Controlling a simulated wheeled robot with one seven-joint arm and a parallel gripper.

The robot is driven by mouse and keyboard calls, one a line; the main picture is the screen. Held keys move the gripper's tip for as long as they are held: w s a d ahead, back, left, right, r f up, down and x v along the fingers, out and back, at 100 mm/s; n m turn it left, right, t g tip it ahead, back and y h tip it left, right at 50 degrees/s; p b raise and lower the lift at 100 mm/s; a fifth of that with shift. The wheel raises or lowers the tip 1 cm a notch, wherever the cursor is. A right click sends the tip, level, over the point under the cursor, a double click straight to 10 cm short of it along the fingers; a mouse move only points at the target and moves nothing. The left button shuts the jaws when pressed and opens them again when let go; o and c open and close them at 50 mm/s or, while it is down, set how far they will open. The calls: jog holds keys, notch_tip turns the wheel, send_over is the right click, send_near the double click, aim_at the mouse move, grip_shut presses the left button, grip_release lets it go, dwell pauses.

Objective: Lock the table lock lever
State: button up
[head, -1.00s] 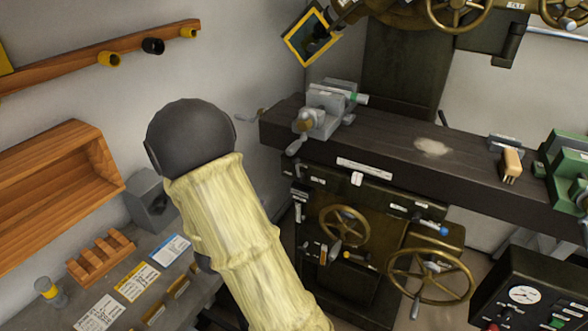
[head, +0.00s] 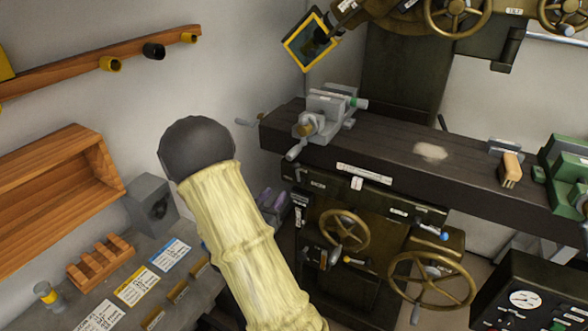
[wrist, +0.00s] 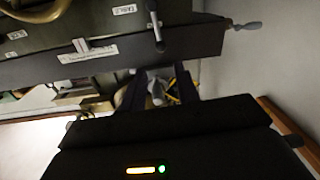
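The table lock lever (wrist: 155,28) appears to be the short dark lever with a rounded end on the machine below the table, beside a white label. The wrist view shows the machine upside down. In the head view it is small, near the saddle's left side, and its exact setting is not clear. My gripper (wrist: 156,76) has two dark fingers apart with nothing held between them. The lever lies beyond the fingertips, not touching them as far as I can see. In the head view, my sleeved arm hides most of the gripper; purplish parts, likely its own, show right of the sleeve.
The milling table (head: 400,150) carries a grey vise (head: 325,112) and a brush (head: 510,170). A crank handle (wrist: 247,26) sticks out at the table's end. Handwheels (head: 343,230) are below. A workbench and wooden shelf (head: 60,180) stand left.

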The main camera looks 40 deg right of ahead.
aim_at(298, 173)
jog(key=p+x, duration=0.3)
jog(key=x, duration=1)
jog(key=shift+w+d, duration=0.2)
jog(key=shift+d, duration=0.05)
grip_shut()
